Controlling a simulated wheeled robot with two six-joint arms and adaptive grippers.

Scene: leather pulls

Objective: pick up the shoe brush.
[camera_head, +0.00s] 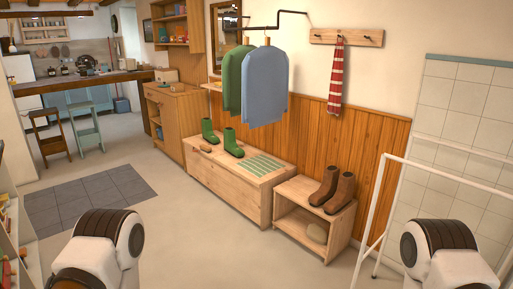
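A small brown object (206,149), which looks like the shoe brush, lies on the left end of the wooden bench chest (232,194). It is beside the green boots (232,143) and is too small to make out in detail. Parts of my two arms show at the lower left and lower right edges, well short of the chest. Neither gripper is in view.
A low shelf (288,220) holds brown boots (334,190) on top and a beige rounded item (317,234) inside. A white rail frame (376,205) stands at right. A grey tiled patch (88,203) and open floor lie left of the chest.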

